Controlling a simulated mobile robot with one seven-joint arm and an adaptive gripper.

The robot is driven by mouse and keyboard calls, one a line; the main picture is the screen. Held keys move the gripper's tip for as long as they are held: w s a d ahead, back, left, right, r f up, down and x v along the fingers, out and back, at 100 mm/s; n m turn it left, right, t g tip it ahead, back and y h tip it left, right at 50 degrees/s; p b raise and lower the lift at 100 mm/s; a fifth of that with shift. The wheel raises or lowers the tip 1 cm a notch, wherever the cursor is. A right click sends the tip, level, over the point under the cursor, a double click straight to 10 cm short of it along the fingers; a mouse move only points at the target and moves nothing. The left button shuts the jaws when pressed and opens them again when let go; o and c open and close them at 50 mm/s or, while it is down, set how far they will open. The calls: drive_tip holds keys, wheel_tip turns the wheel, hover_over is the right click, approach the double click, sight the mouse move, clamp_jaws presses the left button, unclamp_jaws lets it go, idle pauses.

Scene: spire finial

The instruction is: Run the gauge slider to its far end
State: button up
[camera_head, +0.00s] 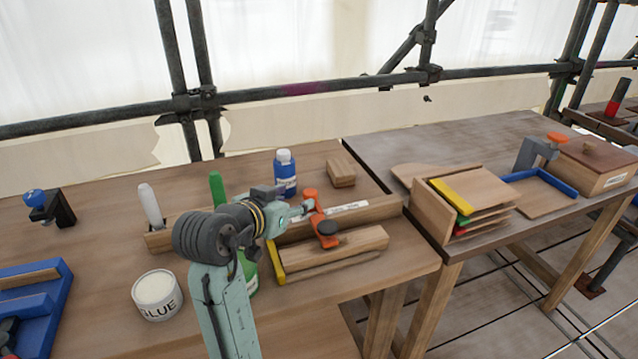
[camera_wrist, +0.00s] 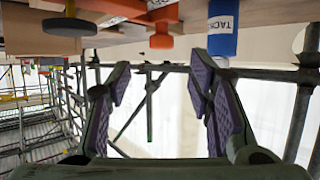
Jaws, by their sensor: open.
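The gauge slider looks to be the upright orange piece (camera_head: 311,196) on a long wooden rail (camera_head: 383,208) across the bench; a white strip with markings (camera_head: 346,208) lies right of it. In the wrist view the orange piece (camera_wrist: 162,24) shows upside down, beyond the fingertips and roughly between them. My gripper (camera_head: 302,210) is just left of the slider in the head view. Its two purple-padded fingers (camera_wrist: 160,85) are spread with nothing between them. Whether a finger touches the slider I cannot tell.
A blue bottle (camera_head: 285,172) stands behind the rail, near my gripper. A glue pot (camera_head: 157,294) is at left, a wooden block (camera_head: 341,171) behind.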

sight(310, 192)
drive_tip(key=p+x, duration=0.2)
drive_tip(key=x, duration=0.7)
drive_tip(key=shift+w+d+f, duration=0.1)
drive_tip(key=shift+w, duration=0.15)
clamp_jaws()
idle(0.5)
